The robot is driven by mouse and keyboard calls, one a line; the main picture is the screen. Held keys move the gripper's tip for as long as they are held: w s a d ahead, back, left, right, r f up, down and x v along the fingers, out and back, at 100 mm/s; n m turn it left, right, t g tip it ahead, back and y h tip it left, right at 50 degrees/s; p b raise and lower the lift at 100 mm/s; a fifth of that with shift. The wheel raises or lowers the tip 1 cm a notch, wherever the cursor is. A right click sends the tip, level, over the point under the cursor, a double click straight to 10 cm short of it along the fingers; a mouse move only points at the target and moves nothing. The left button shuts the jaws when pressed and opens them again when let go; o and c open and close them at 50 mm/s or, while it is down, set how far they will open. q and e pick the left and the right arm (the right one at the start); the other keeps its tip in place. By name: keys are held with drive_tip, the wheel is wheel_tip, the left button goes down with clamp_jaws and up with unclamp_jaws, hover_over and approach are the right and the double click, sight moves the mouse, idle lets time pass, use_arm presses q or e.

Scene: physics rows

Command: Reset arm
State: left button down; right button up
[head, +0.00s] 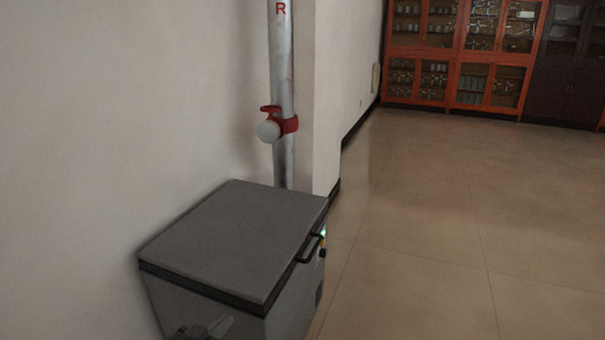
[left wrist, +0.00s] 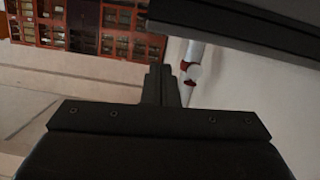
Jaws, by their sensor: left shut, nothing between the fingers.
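My left gripper (head: 205,328) shows at the bottom edge of the head view, in front of the grey chest (head: 235,235); only its tip part is in frame. In the left wrist view its two dark fingers (left wrist: 160,86) are together with nothing between them. The chest has a shut flat lid, a dark band under it and a handle on its right side. My right gripper is in neither view.
A metal pipe (head: 283,90) with a red clamp and white knob stands behind the chest by the pale wall (head: 120,100). Orange cabinets (head: 455,60) stand far back. Tiled floor (head: 430,220) at right is clear. A dark edge crosses the left wrist view's top right.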

use_arm(q)
drive_tip(key=s+a+f+n+g+y, duration=0.15)
drive_tip(key=s+f+g, duration=0.25)
drive_tip(key=s+f, duration=0.45)
drive_tip(key=s+a+f+n+g+y, duration=0.1)
drive_tip(key=s+a+f+g+y, duration=0.15)
drive_tip(key=s+f, duration=0.6)
drive_tip(key=s+a+f+g+y+p, duration=0.1)
drive_tip(key=s+a+f+g+p, duration=0.1)
drive_tip(key=s+p, duration=0.4)
drive_tip(key=s+a+f+n+g+y+p, duration=0.1)
drive_tip(key=s+a+f+p, duration=0.3)
drive_tip(key=s, duration=1)
drive_tip(key=s+a+f+g+y+p, duration=0.1)
drive_tip(key=s+a+f+g+p, duration=0.2)
drive_tip(key=s+p, duration=0.6)
wheel_tip(320, 180, down, 3)
drive_tip(key=shift+s+a+r+p, duration=0.15)
drive_tip(key=shift+s+p, duration=0.25)
drive_tip(key=shift+s, duration=0.55)
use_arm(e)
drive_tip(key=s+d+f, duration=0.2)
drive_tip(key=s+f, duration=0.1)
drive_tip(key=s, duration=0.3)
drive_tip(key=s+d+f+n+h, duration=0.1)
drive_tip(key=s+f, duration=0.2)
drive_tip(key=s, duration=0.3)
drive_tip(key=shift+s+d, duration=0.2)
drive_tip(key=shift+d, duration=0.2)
